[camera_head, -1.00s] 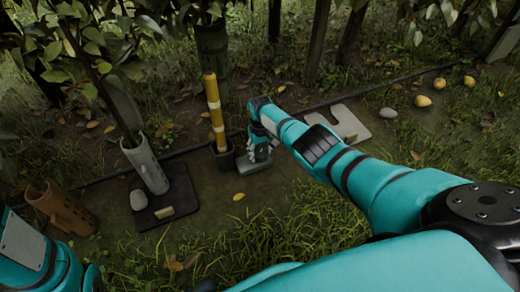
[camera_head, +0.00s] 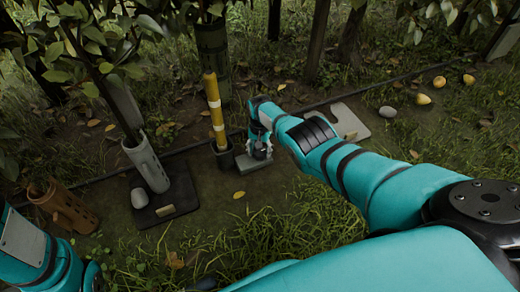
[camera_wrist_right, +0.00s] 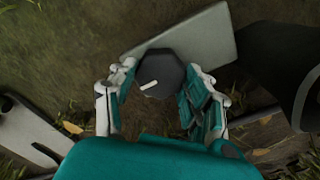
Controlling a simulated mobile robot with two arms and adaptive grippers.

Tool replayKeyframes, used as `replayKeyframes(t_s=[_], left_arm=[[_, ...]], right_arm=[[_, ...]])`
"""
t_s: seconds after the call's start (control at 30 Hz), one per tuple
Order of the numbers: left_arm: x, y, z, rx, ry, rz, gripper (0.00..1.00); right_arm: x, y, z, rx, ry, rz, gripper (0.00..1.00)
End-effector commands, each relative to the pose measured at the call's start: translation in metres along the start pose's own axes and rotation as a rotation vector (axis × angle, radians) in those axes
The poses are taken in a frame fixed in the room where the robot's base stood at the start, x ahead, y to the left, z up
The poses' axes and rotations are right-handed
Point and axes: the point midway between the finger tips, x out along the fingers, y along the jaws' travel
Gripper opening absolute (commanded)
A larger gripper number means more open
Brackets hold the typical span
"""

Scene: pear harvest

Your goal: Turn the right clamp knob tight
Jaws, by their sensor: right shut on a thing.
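The right clamp knob (camera_wrist_right: 164,74) is dark and many-sided, with a white mark on its top pointing toward the lower left in the right wrist view. It sits over a grey plate (camera_wrist_right: 203,42), which also shows in the head view (camera_head: 252,165). My right gripper (camera_wrist_right: 158,92) is shut on the knob, with one finger on each side of it. In the head view my right gripper (camera_head: 260,150) reaches down just right of the yellow banded post (camera_head: 215,110), which stands in a dark socket (camera_head: 225,157).
A grey tube (camera_head: 147,165) stands on a black base (camera_head: 181,193) at left. A notched pale plate (camera_head: 348,121), a stone (camera_head: 387,112) and yellow fruits (camera_head: 423,99) lie to the right. Grass fills the foreground.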

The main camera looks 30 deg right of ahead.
Motion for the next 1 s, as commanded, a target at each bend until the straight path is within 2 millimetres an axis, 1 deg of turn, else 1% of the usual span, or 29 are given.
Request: replayKeyframes(t_s=[0.53, 0.57, 0.7, 0.73, 0.77, 1.0], left_arm=[[0.0002, 0.0000, -0.0001, 0.000, 0.000, 0.000, 0.46], [0.0002, 0.0000, -0.0001, 0.000, 0.001, 0.000, 0.46], [0.0002, 0.0000, -0.0001, 0.000, 0.001, 0.000, 0.46], [0.0002, 0.0000, -0.0001, 0.000, 0.001, 0.000, 0.46], [0.0002, 0.0000, -0.0002, 0.000, 0.001, 0.000, 0.46], [0.0001, -0.0009, 0.0003, 0.000, -0.001, -0.004, 0.46]], right_arm=[[0.0006, 0.0003, 0.0007, 0.028, -0.002, 0.001, 0.17], [0.0006, 0.0003, 0.0007, 0.028, -0.002, 0.001, 0.50], [0.0005, 0.0003, 0.0006, 0.027, -0.002, 0.001, 0.68], [0.0004, 0.0003, 0.0005, 0.026, -0.002, 0.001, 0.72], [0.0004, 0.0002, 0.0005, 0.026, -0.001, 0.001, 0.73], [0.0000, 0.0000, 0.0001, 0.025, 0.000, 0.000, 0.73]])
